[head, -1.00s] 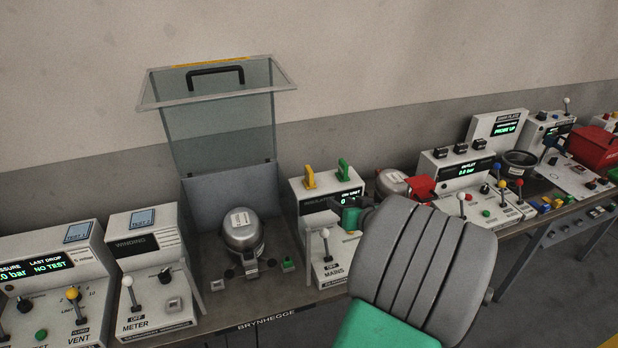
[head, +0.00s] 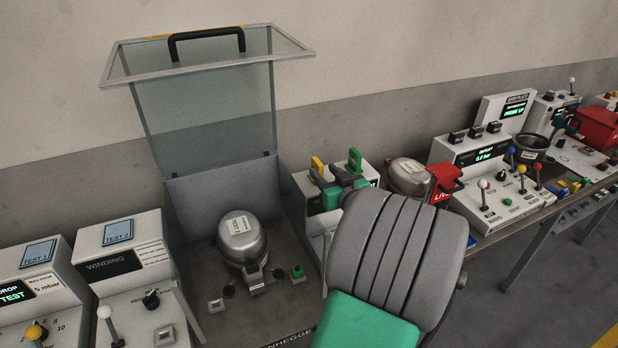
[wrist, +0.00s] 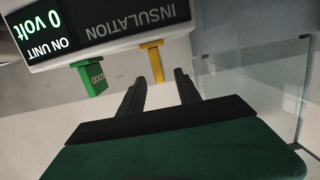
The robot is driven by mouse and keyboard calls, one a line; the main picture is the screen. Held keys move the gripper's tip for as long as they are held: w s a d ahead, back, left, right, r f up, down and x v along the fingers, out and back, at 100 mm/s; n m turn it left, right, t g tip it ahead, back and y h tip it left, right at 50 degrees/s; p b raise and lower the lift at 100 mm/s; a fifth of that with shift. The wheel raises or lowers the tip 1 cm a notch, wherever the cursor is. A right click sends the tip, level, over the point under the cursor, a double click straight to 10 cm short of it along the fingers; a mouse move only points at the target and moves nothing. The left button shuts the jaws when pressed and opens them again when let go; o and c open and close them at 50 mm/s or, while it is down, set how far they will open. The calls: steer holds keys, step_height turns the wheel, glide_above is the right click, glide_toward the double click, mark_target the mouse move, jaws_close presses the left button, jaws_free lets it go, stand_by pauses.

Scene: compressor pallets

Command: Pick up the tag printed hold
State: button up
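A yellow tag (head: 317,165) and a green tag (head: 355,160) stand on top of the insulation unit (head: 322,205). In the wrist view the green tag (wrist: 92,76) carries print that seems to read GOOD. The yellow tag (wrist: 157,62) shows edge-on there, and I cannot read any print on it. My gripper (wrist: 160,84) is open and empty. Its two dark fingers point at the yellow tag, which lies between their lines just beyond the tips. In the head view my gripper (head: 331,178) is close to the tags, and my arm hides much of the unit's front.
A clear hinged cover (head: 205,110) stands raised left of the tags, above a silver compressor (head: 241,240). Another compressor (head: 408,176) and a red tag-like part (head: 446,184) are to the right. The winding unit (head: 120,262) stands at the left.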

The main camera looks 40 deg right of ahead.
mark_target(313, 161)
steer(key=shift+w+f, duration=0.25)
steer(key=shift+f, duration=0.3)
steer(key=p+x, duration=0.1)
steer(key=x, duration=0.1)
steer(key=p+x, duration=0.1)
steer(key=x, duration=0.2)
steer(key=p+x, duration=0.1)
steer(key=x, duration=0.2)
steer(key=shift+d+r, duration=0.2)
steer(key=shift+r, duration=0.15)
steer(key=shift+c, duration=0.2)
jaws_close()
